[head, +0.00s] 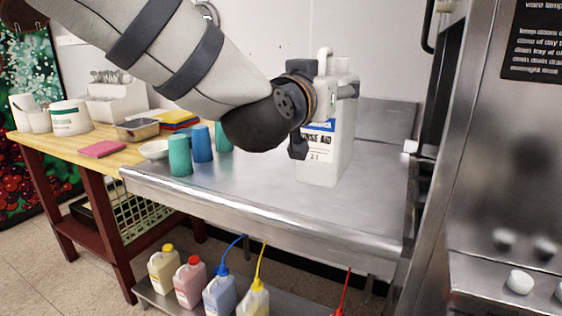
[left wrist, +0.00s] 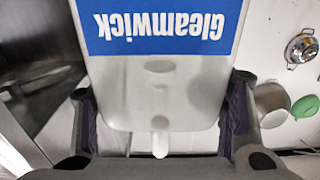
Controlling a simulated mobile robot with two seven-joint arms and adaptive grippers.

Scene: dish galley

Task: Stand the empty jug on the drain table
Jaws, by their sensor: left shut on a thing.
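The jug (head: 341,150) is white with a handle on top and a blue-and-white rinse aid label. It is upright over the right part of the steel drain table (head: 250,190). Whether its base touches the steel or hangs just above it, I cannot tell. My left gripper (head: 322,112) is shut on the jug near its upper part, covering some of the label. In the left wrist view the jug (left wrist: 160,90) sits between both fingers, with its blue Gleamwick label upside down. Whether it is empty cannot be seen. My right gripper is not in view.
Teal and blue tumblers (head: 202,143) and a white bowl (head: 154,150) stand at the table's left end. A wooden table (head: 60,146) with tubs adjoins it. A steel machine (head: 490,150) stands right. Several bottles (head: 220,293) stand below. The table's front middle is clear.

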